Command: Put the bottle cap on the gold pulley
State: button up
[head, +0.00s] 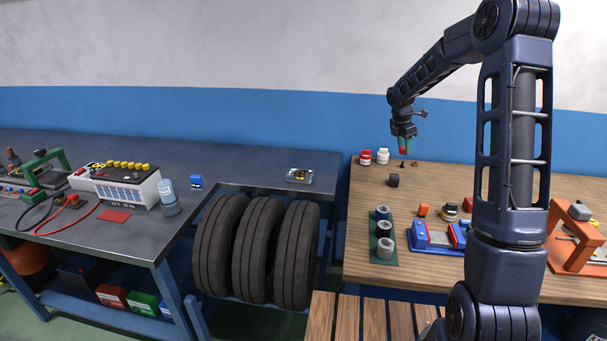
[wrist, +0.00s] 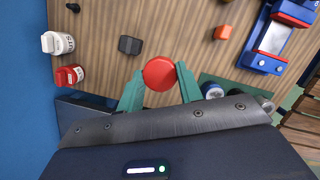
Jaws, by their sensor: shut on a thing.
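My gripper (head: 404,147) is shut on the red bottle cap (wrist: 159,73), held between its green fingertips. The cap shows round and red in the wrist view, and as a small red patch (head: 404,150) in the head view. It is up in the air above the back of the wooden bench. I cannot clearly make out the gold pulley. A small gold-brown piece (head: 414,163) stands at the bench's back, and a dark piece with a gold tint (head: 450,209) sits behind the blue fixture; either is too small to be sure of.
Red (head: 366,157) and white (head: 382,156) jars stand at the wooden bench's back left, with a dark block (head: 393,180) in front. A green holder (head: 384,250), a blue-and-red fixture (head: 436,237) and an orange press (head: 573,236) stand nearer. Tyres (head: 257,250) fill the gap between benches.

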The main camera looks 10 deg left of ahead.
jog(key=w+a+r+n+t+y, duration=0.1)
jog(key=w+a+n, duration=0.2)
jog(key=a, duration=0.7)
jog(key=w+a+r+n, duration=0.1)
jog(key=w+a+n, duration=0.25)
jog(key=a, duration=0.65)
jog(key=r+n+y, duration=0.1)
jog(key=n+y, duration=0.1)
jog(key=n, duration=0.5)
send_over(300, 173)
jog(key=shift+t, duration=0.5)
jog(key=f, duration=1.9)
jog(key=shift+s+f, duration=0.3)
jog(key=shift+f, duration=0.2)
jog(key=o, duration=0.8)
jog(key=shift+o, duration=0.8)
jog(key=shift+r, duration=0.1)
